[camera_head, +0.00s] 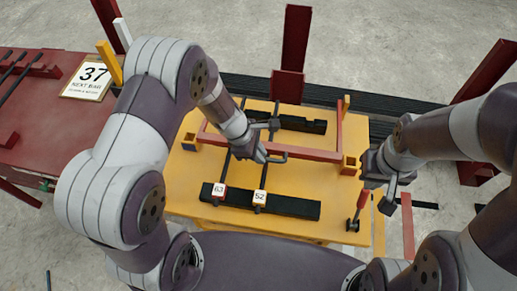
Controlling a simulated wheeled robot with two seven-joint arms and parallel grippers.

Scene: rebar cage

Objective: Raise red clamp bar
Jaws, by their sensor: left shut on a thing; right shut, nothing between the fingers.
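The red clamp bar (312,154) runs across the yellow table (190,180), from the left yellow post to the right one, with a red side arm at its right end. My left gripper (274,142) reaches in from the left and is shut on the bar near its middle; the contact is partly hidden. I cannot tell whether the bar is clear of its seats. My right gripper (392,195) is shut and empty at the table's right edge, beside a red-handled lever (360,204).
Two dark rebars with tags 63 (219,189) and 52 (260,197) lie across black support blocks (290,208). Red posts (296,40) rise behind the yellow table.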

